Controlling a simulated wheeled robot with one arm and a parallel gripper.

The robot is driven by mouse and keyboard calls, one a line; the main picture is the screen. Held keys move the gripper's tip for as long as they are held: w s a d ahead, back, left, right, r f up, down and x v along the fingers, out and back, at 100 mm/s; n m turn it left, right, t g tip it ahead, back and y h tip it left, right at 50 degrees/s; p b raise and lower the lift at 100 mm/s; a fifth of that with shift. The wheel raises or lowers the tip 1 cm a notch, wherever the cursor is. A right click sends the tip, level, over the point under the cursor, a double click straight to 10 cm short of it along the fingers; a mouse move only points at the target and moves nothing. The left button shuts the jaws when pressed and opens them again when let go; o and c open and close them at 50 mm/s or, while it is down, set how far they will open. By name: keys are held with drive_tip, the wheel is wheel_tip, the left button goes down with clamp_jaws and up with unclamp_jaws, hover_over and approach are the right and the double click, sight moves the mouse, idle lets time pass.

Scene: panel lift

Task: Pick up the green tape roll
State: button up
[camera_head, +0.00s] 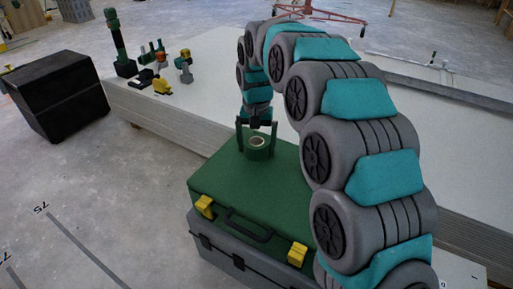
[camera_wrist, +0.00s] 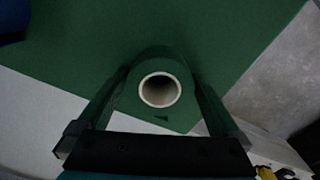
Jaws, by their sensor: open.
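The green tape roll (camera_head: 257,147) stands with its hole facing up on the lid of a green toolbox (camera_head: 222,178). In the wrist view the tape roll (camera_wrist: 160,68) shows its pale round core, near the middle of the picture. My gripper (camera_head: 257,145) points down over the roll, its two fingers on either side of it. In the wrist view my gripper (camera_wrist: 160,95) is open, with the roll between the fingers. Whether the fingers touch the roll I cannot tell.
The green toolbox rests on a grey case (camera_head: 215,255). Behind it is a stack of white panels (camera_head: 215,75) carrying a yellow tool (camera_head: 162,85), a drill (camera_head: 184,66) and other tools. A black box (camera_head: 60,98) stands on the floor at left. The floor at lower left is clear.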

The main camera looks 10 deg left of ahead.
drive_tip(key=shift+c, duration=0.2)
drive_tip(key=c, duration=1.3)
drive_tip(key=shift+r, duration=0.1)
